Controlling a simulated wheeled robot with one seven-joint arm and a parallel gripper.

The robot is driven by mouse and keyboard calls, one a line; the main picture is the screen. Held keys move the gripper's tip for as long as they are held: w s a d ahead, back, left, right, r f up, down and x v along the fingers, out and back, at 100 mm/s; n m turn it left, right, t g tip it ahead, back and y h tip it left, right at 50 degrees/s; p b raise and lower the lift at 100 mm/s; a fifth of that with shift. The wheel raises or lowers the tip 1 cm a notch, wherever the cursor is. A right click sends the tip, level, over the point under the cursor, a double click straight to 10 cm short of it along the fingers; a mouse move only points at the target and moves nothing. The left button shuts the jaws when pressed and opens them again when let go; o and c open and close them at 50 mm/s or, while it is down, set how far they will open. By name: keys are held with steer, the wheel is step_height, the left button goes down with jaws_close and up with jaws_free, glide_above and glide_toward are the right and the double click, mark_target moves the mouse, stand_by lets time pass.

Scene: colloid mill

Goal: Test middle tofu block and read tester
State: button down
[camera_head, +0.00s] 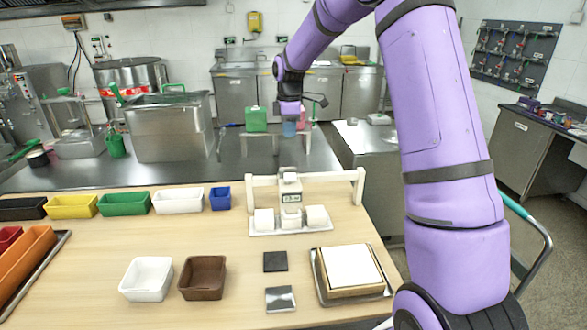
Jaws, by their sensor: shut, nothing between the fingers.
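Three white tofu blocks stand in a row on a white tray (283,232): the left block (263,219), the middle block (291,219) and the right block (317,216). The tester (290,183), a white upright device with a small display (291,198), stands at the crossbar of a white frame (340,176), directly over the middle block. I cannot tell whether its tip touches the tofu. The display digits are too small to read. My gripper (290,118) is above and behind the tester, apart from it, shut and empty; its fingers are hard to make out.
A white bin (147,278), a brown bin (203,277), a dark square plate (275,261), a metal plate (280,299) and a wooden-framed white slab (350,268) lie in front. Coloured bins, including a green one (124,203), line the table's left back. A green container (256,119) stands behind.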

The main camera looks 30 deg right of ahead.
mark_target(290, 177)
steer(key=shift+f, duration=0.15)
step_height(290, 177, down, 14)
steer(key=shift+r, duration=0.1)
stand_by(0.7)
steer(key=shift+f, duration=0.95)
steer(key=shift+s+f, duration=0.1)
steer(key=shift+f, duration=0.05)
